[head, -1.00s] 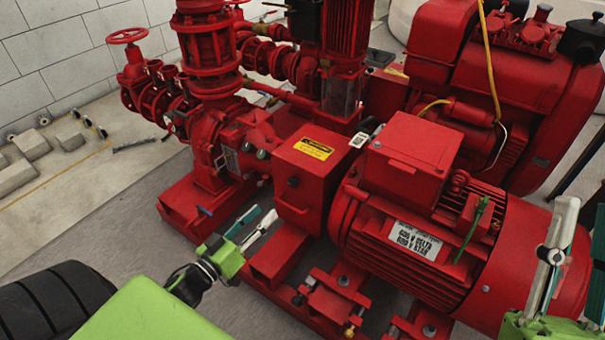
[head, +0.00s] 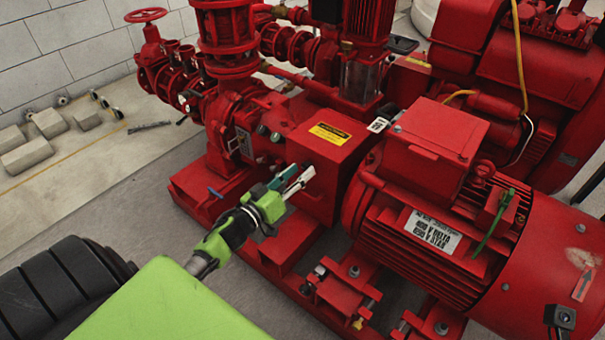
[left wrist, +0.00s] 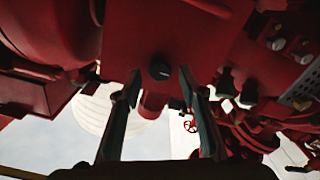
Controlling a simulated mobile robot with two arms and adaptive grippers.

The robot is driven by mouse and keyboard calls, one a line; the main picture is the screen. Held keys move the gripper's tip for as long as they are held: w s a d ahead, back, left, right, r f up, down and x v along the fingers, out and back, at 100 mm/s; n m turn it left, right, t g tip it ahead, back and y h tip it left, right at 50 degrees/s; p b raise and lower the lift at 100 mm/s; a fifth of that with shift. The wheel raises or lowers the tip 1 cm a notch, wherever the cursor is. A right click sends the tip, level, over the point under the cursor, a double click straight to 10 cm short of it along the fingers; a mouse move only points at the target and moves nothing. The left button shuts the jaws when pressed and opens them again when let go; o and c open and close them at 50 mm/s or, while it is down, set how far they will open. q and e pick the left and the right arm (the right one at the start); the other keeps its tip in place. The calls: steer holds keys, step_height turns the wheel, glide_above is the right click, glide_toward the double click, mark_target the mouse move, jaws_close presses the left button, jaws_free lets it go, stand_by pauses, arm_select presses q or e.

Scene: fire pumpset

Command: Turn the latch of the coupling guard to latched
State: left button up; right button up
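The coupling guard (head: 335,140) is a red box with a yellow warning label, in the middle of the head view. Its latch (left wrist: 159,70) is a small round black knob on the guard's red face in the left wrist view. In the head view my left gripper hides the latch. My left gripper (head: 299,174) is at the guard's near face. In the left wrist view its two fingers (left wrist: 160,76) are apart, with the latch between the tips in the picture and nothing gripped. Whether they touch the latch, I cannot tell. My right gripper is out of view.
The large red motor (head: 440,230) stands right of the guard, with a terminal box (head: 430,145) on top. Red pump pipework (head: 235,70) is at the left and back. The red base frame (head: 290,250) runs below. Grey floor (head: 110,200) is clear at the left.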

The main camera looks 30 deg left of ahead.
arm_select(q)
steer(key=shift+w, duration=1)
jaws_close()
